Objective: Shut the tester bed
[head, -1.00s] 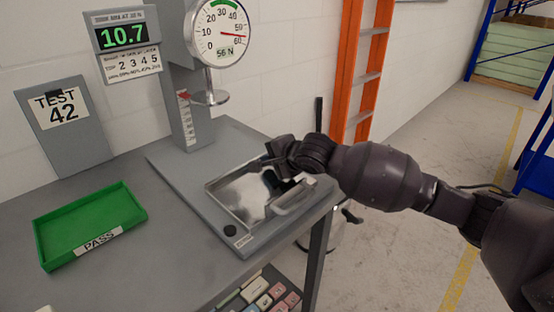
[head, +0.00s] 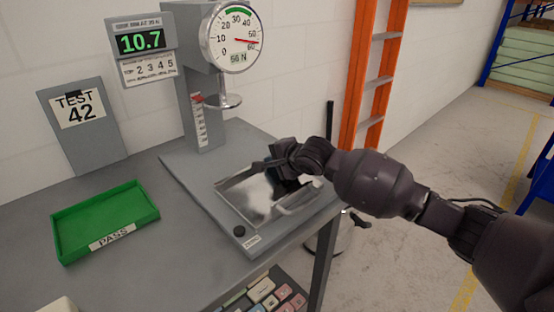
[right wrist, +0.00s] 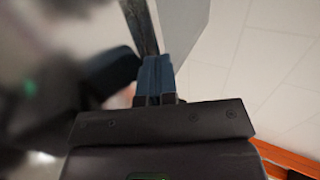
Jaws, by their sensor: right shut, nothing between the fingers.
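The tester bed (head: 248,202) is a shiny metal tray with a raised bar handle (head: 300,197) at its right side. It sits on the grey tester base (head: 190,172), out in front of the round press plate (head: 226,102). My right gripper (head: 260,164) is over the back edge of the bed, its fingers pointing left. In the right wrist view its fingers (right wrist: 155,78) are together with nothing between them, beside a dark metal strip. I cannot tell whether they touch the bed. My right wrist hides the bed's back right part. My left gripper is not in view.
The force dial (head: 232,38) and the display (head: 140,42) reading 10.7 stand above the base. A green PASS tray (head: 103,222) and a TEST 42 sign (head: 82,125) are at left. An orange ladder (head: 372,80) stands behind the bench's right end.

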